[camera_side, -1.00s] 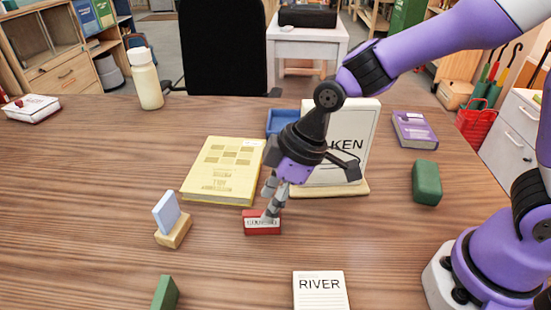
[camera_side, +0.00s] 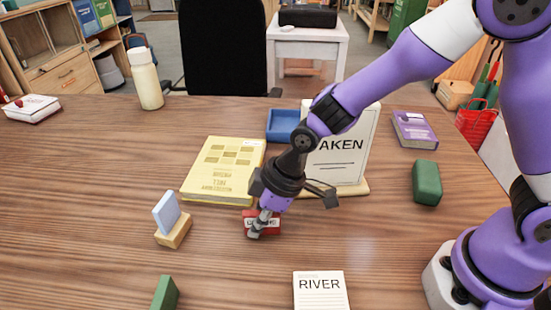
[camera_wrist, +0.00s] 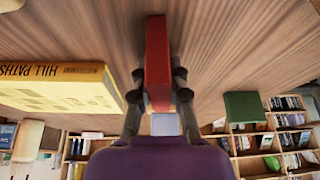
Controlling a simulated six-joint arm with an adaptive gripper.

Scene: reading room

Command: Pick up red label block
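The red label block (camera_side: 275,222) lies on the table in the side view, its white label partly hidden by my fingers. My gripper (camera_side: 259,226) is low at the block, tilted, with a finger across its front. In the wrist view the block (camera_wrist: 157,50) runs between the two fingers of my gripper (camera_wrist: 159,80). The fingers are at or very close to its two sides. Whether they press on it I cannot tell. No lift off the table shows.
A yellow book (camera_side: 224,170) lies just behind the block. A stand with a sign (camera_side: 345,150) is behind my gripper, beside a blue tray (camera_side: 283,125). A light blue piece on a wooden base (camera_side: 172,222) is left. A green block (camera_side: 426,183) and RIVER card (camera_side: 320,290) are right and front.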

